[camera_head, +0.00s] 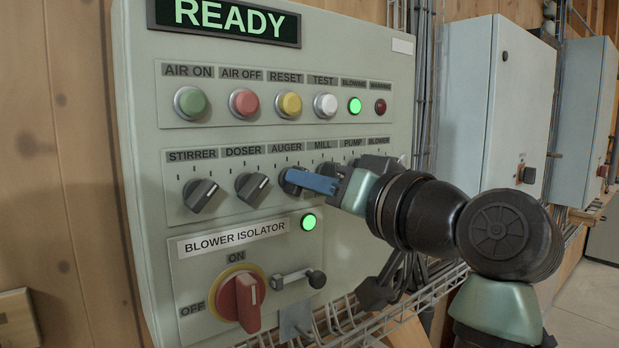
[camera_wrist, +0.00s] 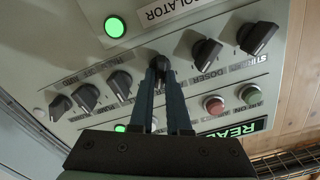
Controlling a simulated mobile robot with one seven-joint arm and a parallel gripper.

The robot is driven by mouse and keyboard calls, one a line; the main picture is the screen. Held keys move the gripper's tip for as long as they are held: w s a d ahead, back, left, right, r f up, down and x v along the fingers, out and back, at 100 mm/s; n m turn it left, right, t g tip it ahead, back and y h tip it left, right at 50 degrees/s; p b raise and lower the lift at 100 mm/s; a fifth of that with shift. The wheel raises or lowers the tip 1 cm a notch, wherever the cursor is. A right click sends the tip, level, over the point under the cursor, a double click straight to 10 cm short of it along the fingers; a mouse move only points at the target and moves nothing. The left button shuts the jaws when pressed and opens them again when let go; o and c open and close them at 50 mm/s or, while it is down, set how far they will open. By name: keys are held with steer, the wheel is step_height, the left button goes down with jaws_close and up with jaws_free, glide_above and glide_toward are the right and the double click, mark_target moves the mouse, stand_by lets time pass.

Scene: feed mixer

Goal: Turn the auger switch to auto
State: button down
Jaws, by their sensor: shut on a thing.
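The auger switch (camera_head: 288,188) is a dark rotary knob under the AUGER label on the grey control panel. My gripper (camera_head: 302,180) reaches in from the right, and its blue fingers cover most of this knob. In the wrist view, my gripper (camera_wrist: 160,72) has its two fingers close together on either side of the auger switch (camera_wrist: 158,61), shut on it. The knob's exact pointing direction is hidden by the fingers.
The doser knob (camera_head: 252,187) and stirrer knob (camera_head: 201,195) sit just left, pointers tilted. Push buttons, including the yellow reset button (camera_head: 289,104), run above. The red blower isolator handle (camera_head: 241,301) juts out below. Mill, pump and blower switches are largely behind my arm.

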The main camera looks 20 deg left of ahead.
steer(key=shift+m+p, duration=0.5)
steer(key=shift+m, duration=1.4)
steer(key=c, duration=0.9)
jaws_free()
steer(key=shift+b+v, duration=3.05)
steer(key=shift+v, duration=3.5)
